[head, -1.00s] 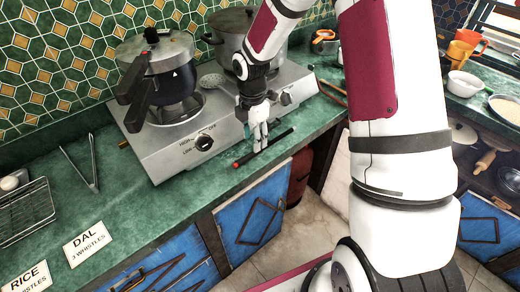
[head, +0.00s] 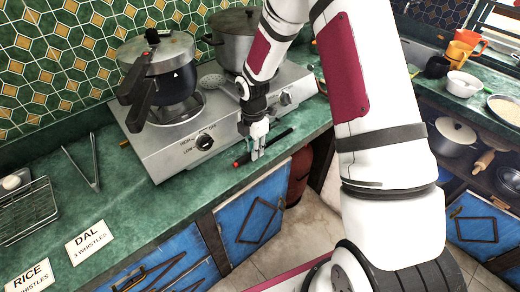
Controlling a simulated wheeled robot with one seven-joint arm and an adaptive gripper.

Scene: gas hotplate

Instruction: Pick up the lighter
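The lighter (head: 281,134) is a thin black stick with a red end at its left. It lies on the green counter in front of the hotplate, close to the counter's front edge. My gripper (head: 256,154) points down at the lighter's middle, with its fingertips at or just above it. The fingers cover part of the lighter. The fingers are too small in the head view to tell whether they are apart or closed on it.
The silver gas hotplate (head: 178,155) stands right behind my gripper. It bears a pressure cooker (head: 170,80) and a large pot (head: 236,45). Tongs (head: 84,168), a wire rack (head: 28,212) and DAL (head: 89,241) and RICE (head: 30,277) cards lie at the left.

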